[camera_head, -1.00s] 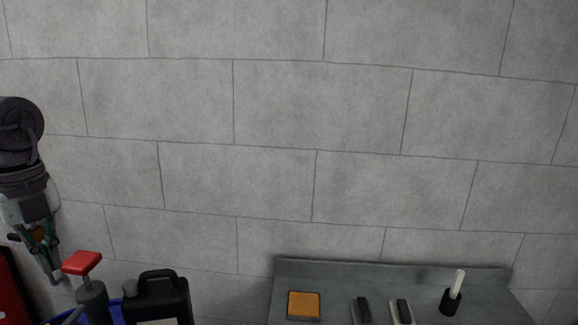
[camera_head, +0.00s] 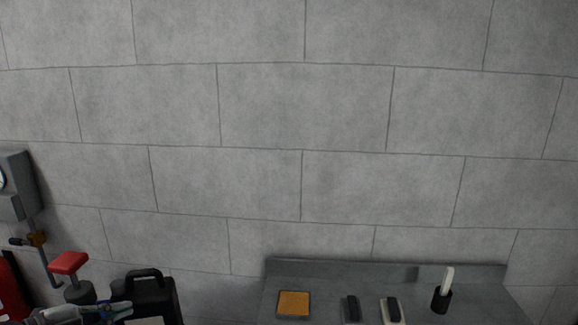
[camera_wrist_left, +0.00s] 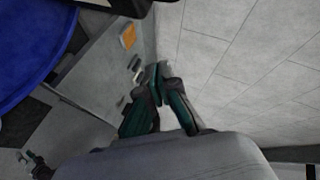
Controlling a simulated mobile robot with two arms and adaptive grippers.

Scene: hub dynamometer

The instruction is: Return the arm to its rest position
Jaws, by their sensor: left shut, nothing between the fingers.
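My left gripper (camera_head: 122,310) shows at the bottom left of the head view, its dark and teal fingers pointing right. It appears in front of the lower part of a black jug (camera_head: 147,292). In the left wrist view the fingers of the left gripper (camera_wrist_left: 160,70) are closed together at the tips, with nothing between them.
A red-topped pump (camera_head: 69,263) stands left of the jug. A grey wall box (camera_head: 17,186) with a pipe hangs at left. The grey bench (camera_head: 330,268) carries an orange pad (camera_head: 293,303), two dark-topped blocks and a black cup (camera_head: 441,299). A blue round thing (camera_wrist_left: 30,55) shows in the wrist view.

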